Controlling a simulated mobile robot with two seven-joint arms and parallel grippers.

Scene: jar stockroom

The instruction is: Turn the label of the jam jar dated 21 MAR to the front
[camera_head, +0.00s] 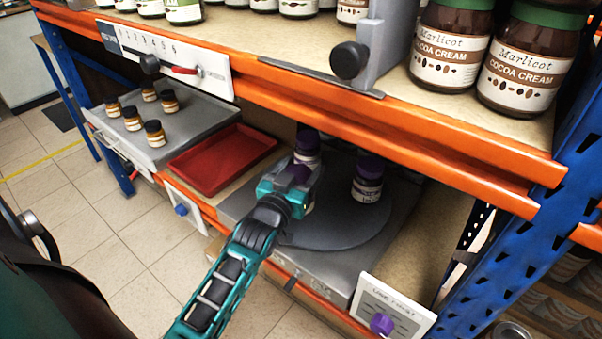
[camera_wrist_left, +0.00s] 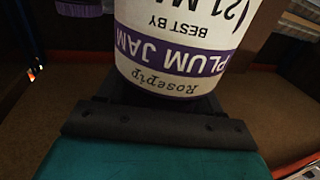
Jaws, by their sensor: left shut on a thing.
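My left gripper (camera_head: 292,182) reaches into the lower shelf and is shut on a plum jam jar. The held jar (camera_wrist_left: 180,45) fills the top of the left wrist view, and its white and purple label faces that camera upside down, reading "PLUM JAM", "BEST BY" and "21 MA", cut off at the edge. In the head view the gripper mostly hides this jar. It is at the left part of a dark round turntable (camera_head: 335,232). Two other purple-lidded jars stand there, one behind (camera_head: 308,146) and one to the right (camera_head: 367,186). My right gripper is not in view.
An empty red tray (camera_head: 222,160) and a grey platform (camera_head: 165,145) with several small amber jars lie to the left. The orange shelf beam (camera_head: 400,130) runs close above the turntable. A card with a purple knob (camera_head: 382,324) is at the front right.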

